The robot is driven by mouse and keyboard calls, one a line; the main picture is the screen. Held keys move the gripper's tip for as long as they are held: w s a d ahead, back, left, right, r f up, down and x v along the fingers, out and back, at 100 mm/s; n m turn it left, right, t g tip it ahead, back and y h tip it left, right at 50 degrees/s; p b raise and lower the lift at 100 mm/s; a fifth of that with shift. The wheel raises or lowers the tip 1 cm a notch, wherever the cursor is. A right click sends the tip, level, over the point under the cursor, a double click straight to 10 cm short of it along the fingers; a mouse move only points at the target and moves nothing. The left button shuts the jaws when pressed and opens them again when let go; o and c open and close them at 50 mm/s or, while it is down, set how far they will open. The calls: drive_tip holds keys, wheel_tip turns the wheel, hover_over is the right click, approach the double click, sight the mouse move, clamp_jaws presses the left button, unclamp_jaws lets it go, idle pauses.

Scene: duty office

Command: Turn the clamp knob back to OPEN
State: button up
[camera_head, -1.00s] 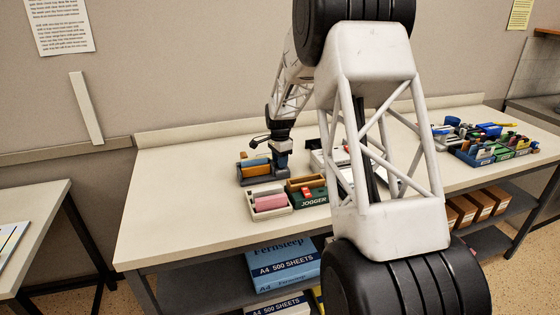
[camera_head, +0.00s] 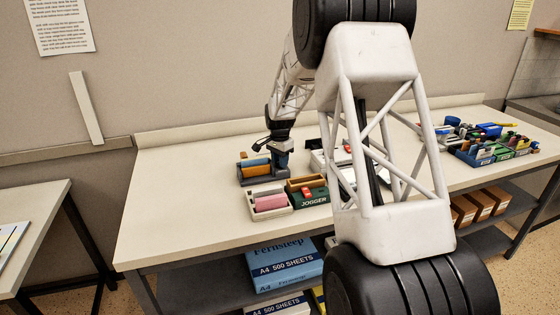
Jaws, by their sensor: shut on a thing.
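A grey clamp fixture (camera_head: 264,180) stands on the left part of the bench, with a blue block (camera_head: 255,161) and an orange-brown block (camera_head: 257,170) in it. My gripper (camera_head: 281,160) points down at the right end of this fixture and is shut on the clamp knob there. The knob is hidden by the fingers and too small to make out. Its OPEN mark cannot be read from here.
In front stand a white tray (camera_head: 287,210) with a pink block and a green JOGGER box (camera_head: 316,200). A white device (camera_head: 322,160) is right of the gripper, partly behind my arm. Several stationery trays (camera_head: 480,155) fill the bench's right side. The bench's left end is clear.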

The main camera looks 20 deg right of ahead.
drive_tip(key=o, duration=0.9)
drive_tip(key=shift+m, duration=0.4)
drive_tip(key=shift+m, duration=1)
drive_tip(key=shift+r, duration=0.25)
wheel_tip(320, 180, up, 8)
drive_tip(key=shift+f, duration=0.15)
drive_tip(key=shift+s+a+r+n+t, duration=0.35)
drive_tip(key=shift+s+a+r, duration=1.15)
drive_tip(key=shift+s, duration=2.15)
drive_tip(key=shift+s+a+r+n+t, duration=0.1)
drive_tip(key=shift+s+a+r+n, duration=0.5)
drive_tip(key=shift+s+r, duration=2.35)
drive_tip(key=shift+s+a+r+n+t, duration=0.25)
drive_tip(key=shift+s+a+r, duration=0.95)
drive_tip(key=shift+s, duration=3.1)
drive_tip(key=shift+d, duration=0.1)
